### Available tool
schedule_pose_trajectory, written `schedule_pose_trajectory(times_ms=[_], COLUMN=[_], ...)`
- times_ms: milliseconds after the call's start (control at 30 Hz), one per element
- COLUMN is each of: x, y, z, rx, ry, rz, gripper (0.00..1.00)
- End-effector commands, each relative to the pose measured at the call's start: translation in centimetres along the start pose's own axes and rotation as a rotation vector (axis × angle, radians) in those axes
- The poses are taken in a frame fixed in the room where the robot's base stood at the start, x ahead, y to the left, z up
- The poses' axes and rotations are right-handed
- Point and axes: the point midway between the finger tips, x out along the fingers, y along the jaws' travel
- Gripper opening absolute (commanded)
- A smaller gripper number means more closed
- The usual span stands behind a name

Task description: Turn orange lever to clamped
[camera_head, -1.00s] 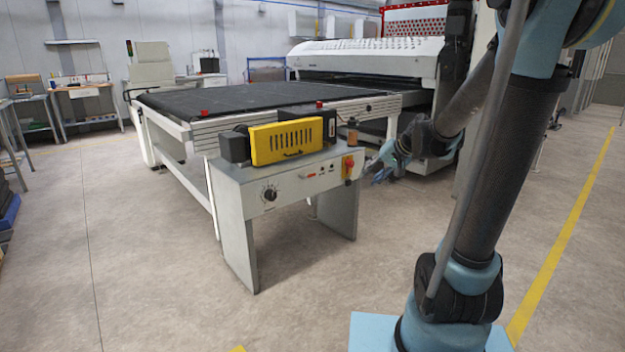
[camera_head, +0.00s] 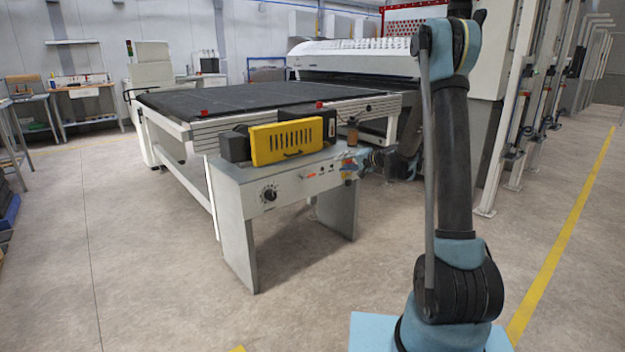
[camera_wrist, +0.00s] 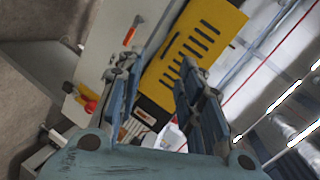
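The orange lever (camera_head: 307,176) is a small bar on the white front panel (camera_head: 285,189) of the machine's control stand. It also shows in the wrist view (camera_wrist: 130,36), beyond my fingertips and a little left of them. My gripper (camera_head: 344,168) is at the right end of the panel, in front of the red knob area, and to the right of the lever. In the wrist view my gripper (camera_wrist: 161,66) has its two fingers spread apart with nothing between them. It is apart from the lever.
A yellow slotted box (camera_head: 287,142) sits on top of the stand. A black dial (camera_head: 269,193) is left on the panel. A red knob (camera_wrist: 90,106) sits beside my finger in the wrist view. A brown bottle (camera_head: 352,134) stands at the stand's right end.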

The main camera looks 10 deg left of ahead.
Motion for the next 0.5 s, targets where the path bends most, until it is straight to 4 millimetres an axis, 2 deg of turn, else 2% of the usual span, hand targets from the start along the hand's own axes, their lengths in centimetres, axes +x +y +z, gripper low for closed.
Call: schedule_pose_trajectory(times_ms=[100,500], x=[2.6,9.9], y=[1.4,6.9], z=[-0.9,-2.5], rx=[0.038,0.181], ry=[0.021,0.089], rz=[-0.048,-0.201], gripper=[0.34,0.34])
